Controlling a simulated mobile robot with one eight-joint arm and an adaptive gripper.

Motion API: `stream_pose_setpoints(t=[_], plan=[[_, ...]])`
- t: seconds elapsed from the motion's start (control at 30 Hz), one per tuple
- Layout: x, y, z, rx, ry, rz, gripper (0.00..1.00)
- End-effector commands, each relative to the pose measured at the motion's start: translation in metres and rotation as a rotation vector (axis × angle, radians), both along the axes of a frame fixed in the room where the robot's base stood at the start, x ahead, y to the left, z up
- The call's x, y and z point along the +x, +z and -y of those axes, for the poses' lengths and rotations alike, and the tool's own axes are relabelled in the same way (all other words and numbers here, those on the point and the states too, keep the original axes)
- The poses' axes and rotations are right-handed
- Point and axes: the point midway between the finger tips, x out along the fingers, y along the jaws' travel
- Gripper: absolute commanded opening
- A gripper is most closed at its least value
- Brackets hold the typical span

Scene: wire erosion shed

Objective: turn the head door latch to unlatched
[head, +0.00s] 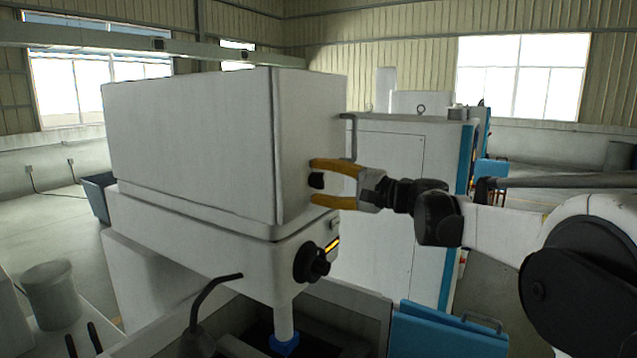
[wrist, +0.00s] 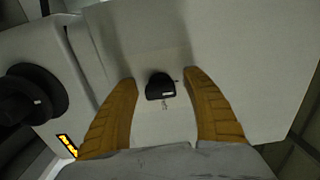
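The head door latch is a small black knob (head: 316,181) on the right side face of the white machine head (head: 190,145). In the wrist view the black latch knob (wrist: 160,87) sits between the two yellow fingers, with a small pale mark just below it. My gripper (head: 313,181) is open around the knob, one finger above and one below in the head view. In the wrist view my gripper (wrist: 160,80) shows a gap between each finger and the knob. The fingertips are close to the face; whether they touch it I cannot tell.
A black round knob (head: 311,262) and a yellow-black label (head: 332,245) are on the head's lower part. A grey bent handle (head: 350,135) stands just above my gripper. A white cabinet with a blue edge (head: 458,190) stands behind my arm.

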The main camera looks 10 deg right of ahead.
Motion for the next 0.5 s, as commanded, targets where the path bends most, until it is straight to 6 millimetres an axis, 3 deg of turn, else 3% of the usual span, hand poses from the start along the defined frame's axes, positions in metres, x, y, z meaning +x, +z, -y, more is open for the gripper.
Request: stream_pose_setpoints(t=[0.27,0.5], plan=[[-0.006,-0.001,0.007,-0.001,-0.001,-0.001,0.58],[-0.041,0.000,0.043,-0.001,-0.005,-0.001,0.58]])
